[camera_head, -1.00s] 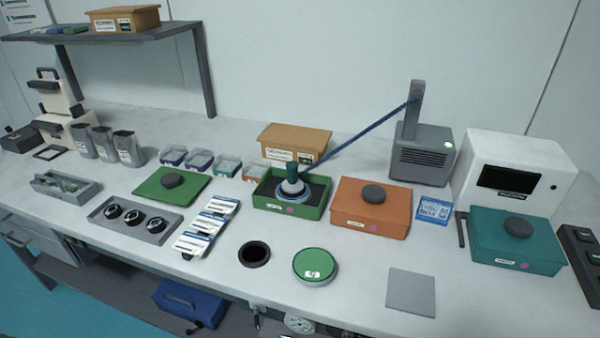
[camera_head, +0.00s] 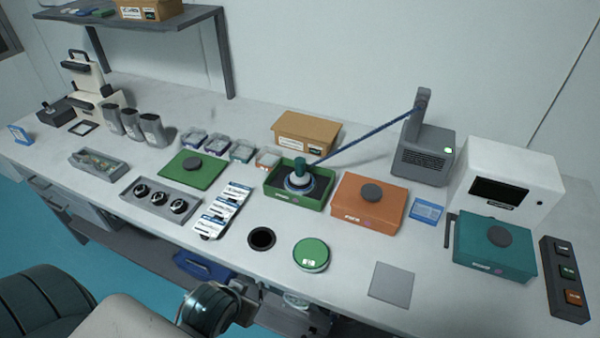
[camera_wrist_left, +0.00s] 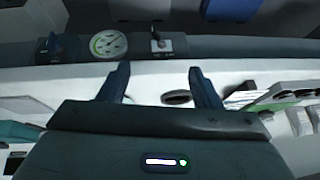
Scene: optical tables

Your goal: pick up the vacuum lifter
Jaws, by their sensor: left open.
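The vacuum lifter (camera_head: 299,178) has a dark green top, a pale body and a round blue-rimmed base. It stands in the open green box (camera_head: 300,197) in the head view, with a blue hose running up to the grey pump unit (camera_head: 424,157). My left arm comes in at the bottom left of the head view, low in front of the table edge and well apart from the lifter. In the left wrist view my left gripper (camera_wrist_left: 156,82) is open and empty, facing the table front. The lifter cannot be made out there. My right gripper is not in view.
An orange lidded box (camera_head: 368,204) stands right of the green box, and a cardboard box (camera_head: 306,135) behind it. A dark round hole (camera_head: 262,239) and green disc (camera_head: 310,254) lie in front. A gauge (camera_wrist_left: 108,44) sits on the table front.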

